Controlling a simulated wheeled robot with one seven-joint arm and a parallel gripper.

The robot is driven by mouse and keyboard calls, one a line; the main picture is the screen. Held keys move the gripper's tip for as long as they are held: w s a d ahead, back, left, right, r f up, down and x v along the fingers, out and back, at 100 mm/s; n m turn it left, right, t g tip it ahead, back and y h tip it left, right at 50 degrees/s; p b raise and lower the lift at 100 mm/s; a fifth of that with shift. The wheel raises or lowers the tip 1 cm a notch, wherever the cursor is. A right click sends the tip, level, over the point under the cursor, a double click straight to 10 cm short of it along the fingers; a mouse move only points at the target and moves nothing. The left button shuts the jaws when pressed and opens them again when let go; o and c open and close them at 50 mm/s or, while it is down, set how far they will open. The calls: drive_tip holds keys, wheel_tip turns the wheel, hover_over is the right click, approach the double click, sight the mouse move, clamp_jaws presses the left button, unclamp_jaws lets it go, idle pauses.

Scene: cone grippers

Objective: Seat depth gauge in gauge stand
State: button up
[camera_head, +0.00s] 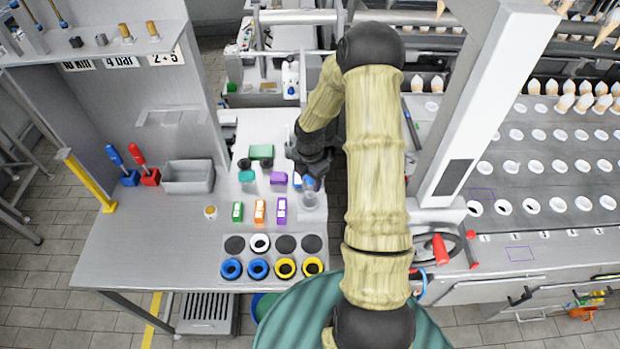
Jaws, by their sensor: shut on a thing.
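My gripper (307,174) is over the right part of the grey workbench, pointing down, its fingers partly hidden by my wrist. It is shut on a small blue-topped thing (309,184), which looks like the depth gauge. Right below it is a grey, cup-like holder (309,200) on a pale base, which looks like the gauge stand. The held thing appears just above or at the holder's mouth; I cannot tell whether they touch.
Green, orange and purple boxes (259,211) stand left of the holder. Blue and yellow rings (258,269) and dark discs lie in front. A grey bin (188,176) and red and blue tools stand further left. A white post (470,120) rises at right. The left front bench is clear.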

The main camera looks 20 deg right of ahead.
sight(310, 194)
drive_tip(key=shift+f+b, duration=3.15)
drive_tip(key=shift+f, duration=0.7)
drive_tip(key=o, duration=1.3)
drive_tip(key=shift+r, duration=0.1)
wheel_tip(310, 194, up, 17)
drive_tip(key=shift+r+b, duration=0.1)
drive_tip(key=shift+b, duration=1)
